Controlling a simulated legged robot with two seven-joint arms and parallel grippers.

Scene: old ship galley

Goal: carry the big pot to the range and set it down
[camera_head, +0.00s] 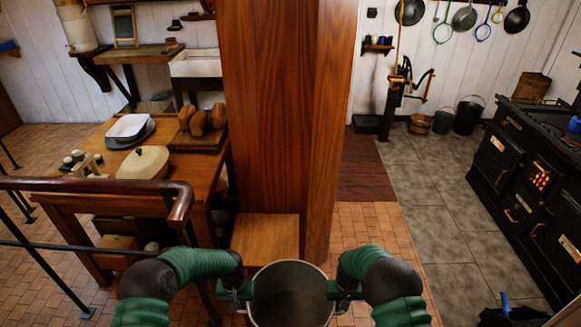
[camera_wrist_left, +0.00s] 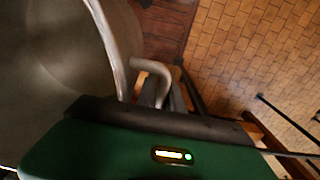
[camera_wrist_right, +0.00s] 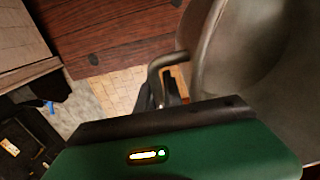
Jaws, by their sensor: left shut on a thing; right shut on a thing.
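The big pot (camera_head: 290,292) is a grey metal pot, open at the top, held between my two arms at the bottom of the head view. My left gripper (camera_head: 240,290) is shut on its left handle, and the handle shows in the left wrist view (camera_wrist_left: 152,68). My right gripper (camera_head: 340,290) is shut on its right handle, which shows in the right wrist view (camera_wrist_right: 160,66). The pot looks upright and its inside looks empty. The black range (camera_head: 520,165) stands at the right, with a fire glowing in its front. Its top is partly cut off by the frame edge.
A wooden pillar (camera_head: 285,120) stands straight ahead, with a wooden box (camera_head: 265,238) at its foot. A table (camera_head: 75,200) and a wooden rail (camera_head: 90,185) are at the left. A coal scuttle (camera_head: 510,313) sits before the range. Grey tiled floor (camera_head: 440,200) is free between.

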